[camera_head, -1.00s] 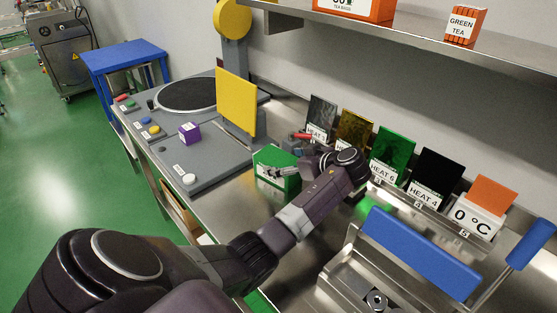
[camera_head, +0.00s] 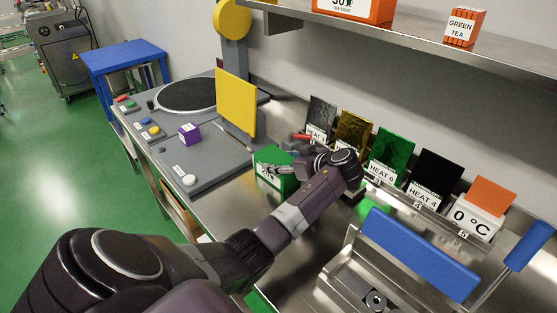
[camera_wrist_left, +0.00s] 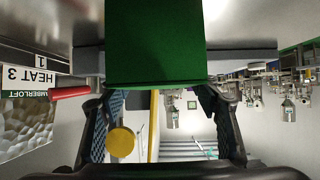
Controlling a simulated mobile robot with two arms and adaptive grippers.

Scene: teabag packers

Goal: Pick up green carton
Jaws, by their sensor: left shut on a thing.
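In the left wrist view the green carton (camera_wrist_left: 155,45) fills the top middle, between the two fingers of the left gripper (camera_wrist_left: 160,95). Part of the carton is hidden behind the gripper in the head view. My right gripper is not in view.
Standing cards labelled HEAT (camera_head: 390,156) line the wall to the right. A yellow panel (camera_head: 237,103) and purple box (camera_head: 189,133) are left. A blue-handled press (camera_head: 420,250) is at lower right. The shelf (camera_head: 430,48) hangs above.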

